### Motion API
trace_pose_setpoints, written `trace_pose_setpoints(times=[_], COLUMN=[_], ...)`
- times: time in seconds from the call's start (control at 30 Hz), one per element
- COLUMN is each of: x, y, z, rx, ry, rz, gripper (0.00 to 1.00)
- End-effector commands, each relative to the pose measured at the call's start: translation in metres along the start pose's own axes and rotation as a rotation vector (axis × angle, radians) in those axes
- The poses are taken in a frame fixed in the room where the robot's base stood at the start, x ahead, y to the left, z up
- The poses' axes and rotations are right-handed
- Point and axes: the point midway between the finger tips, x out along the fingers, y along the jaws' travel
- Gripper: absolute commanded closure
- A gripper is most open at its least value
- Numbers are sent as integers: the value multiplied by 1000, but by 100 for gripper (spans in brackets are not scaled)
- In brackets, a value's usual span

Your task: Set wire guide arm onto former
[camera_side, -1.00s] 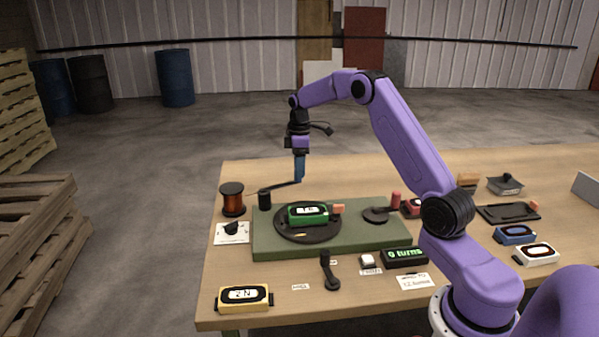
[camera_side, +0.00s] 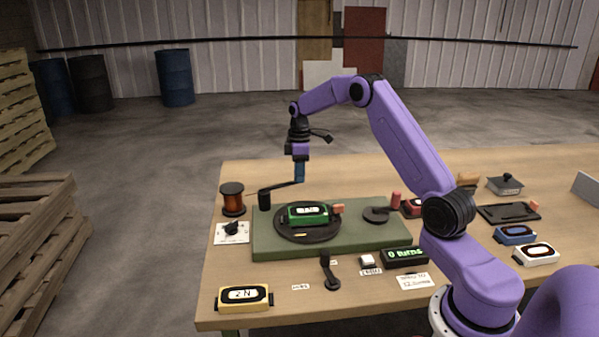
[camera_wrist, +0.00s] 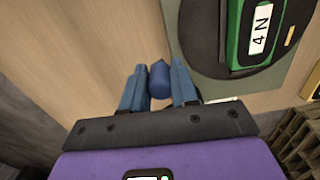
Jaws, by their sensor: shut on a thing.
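The wire guide arm (camera_side: 282,187) is a thin dark bar that runs from a black post (camera_side: 264,200) at the left of the green base to below my fingers. My gripper (camera_side: 299,178) points down at its free end, behind the former in the side view. In the wrist view, my gripper's blue fingers (camera_wrist: 159,88) are shut on a darker blue knob (camera_wrist: 158,74), which appears to belong to the guide arm. The former (camera_side: 320,237) is a black round disc carrying a green boxed unit (camera_side: 307,213). The guide arm is apart from the former; its bar is hidden in the wrist view.
A copper wire spool (camera_side: 232,199) and a dial plate (camera_side: 231,234) stand left of the green base (camera_side: 385,238). A yellow meter (camera_side: 243,298), a black lever (camera_side: 329,274) and a turns display (camera_side: 404,257) lie in front. Bare table lies behind the base.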

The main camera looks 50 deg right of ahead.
Motion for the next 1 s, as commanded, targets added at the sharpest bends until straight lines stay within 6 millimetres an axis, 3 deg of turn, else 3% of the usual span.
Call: trace_pose_setpoints(times=[0.37,1.0], x=[-1,-1], y=[-24,-90], z=[6,1], rx=[185,759], ry=[-2,-4], rz=[-2,-2], gripper=[100,100])
